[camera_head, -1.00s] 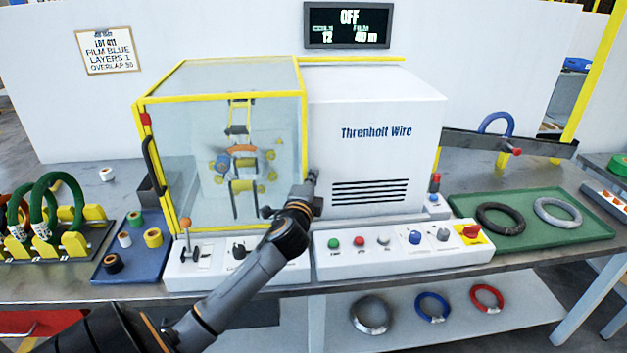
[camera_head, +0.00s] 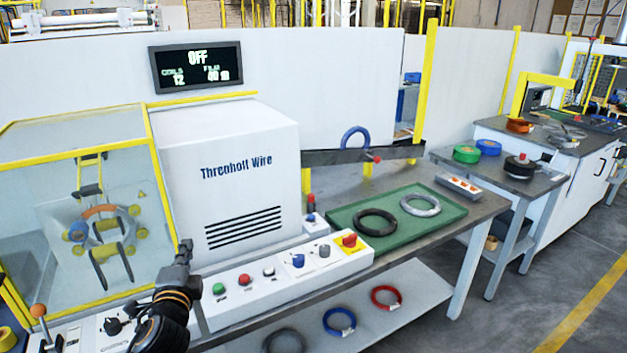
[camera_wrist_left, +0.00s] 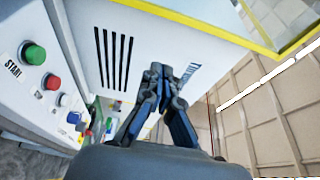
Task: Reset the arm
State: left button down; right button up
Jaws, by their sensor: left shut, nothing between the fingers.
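My left gripper (camera_head: 184,252) is shut and empty in the head view. It is raised in front of the white wrapping machine (camera_head: 225,165), near the machine's yellow-framed clear guard (camera_head: 75,200). In the left wrist view its fingers (camera_wrist_left: 158,75) are together, with the machine's vent slots behind them. The control panel (camera_head: 285,282) with the green start button (camera_head: 219,289) lies to the right of the gripper in the head view. The display (camera_head: 202,67) reads OFF. My right gripper is not in view.
A green tray (camera_head: 455,212) holds a black coil (camera_head: 376,222) and a grey coil (camera_head: 421,205). A blue coil (camera_head: 355,138) sits by the dark chute (camera_head: 330,157). Blue (camera_head: 340,321) and red (camera_head: 386,297) coils lie on the lower shelf. Floor (camera_head: 520,300) is clear at the right.

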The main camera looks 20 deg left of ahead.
pick_arm(q)
jog(key=s+d+f+n+g+h, duration=0.25)
jog(key=s+d+f, duration=0.3)
jog(key=f, duration=0.35)
jog(key=s+d+f+n+g+h, duration=0.2)
jog(key=s+d+f+n+g, duration=0.3)
jog(key=f, duration=0.3)
jog(key=s+d+f+n+g+h, duration=0.1)
jog(key=s+d+f+g+h, duration=0.15)
jog(key=s+d, duration=0.45)
jog(key=s+d+f+n+g+h, duration=0.2)
jog(key=s+d+f, duration=0.2)
jog(key=s+d, duration=0.35)
notch_tip(320, 180, down, 25)
jog(key=g, duration=0.1)
jog(key=s+a+f+g, duration=0.1)
jog(key=s+a+f, duration=0.2)
jog(key=s+f, duration=1.4)
jog(key=shift+s+m+g, duration=0.2)
jog(key=shift+m+g, duration=0.1)
jog(key=shift+m, duration=0.15)
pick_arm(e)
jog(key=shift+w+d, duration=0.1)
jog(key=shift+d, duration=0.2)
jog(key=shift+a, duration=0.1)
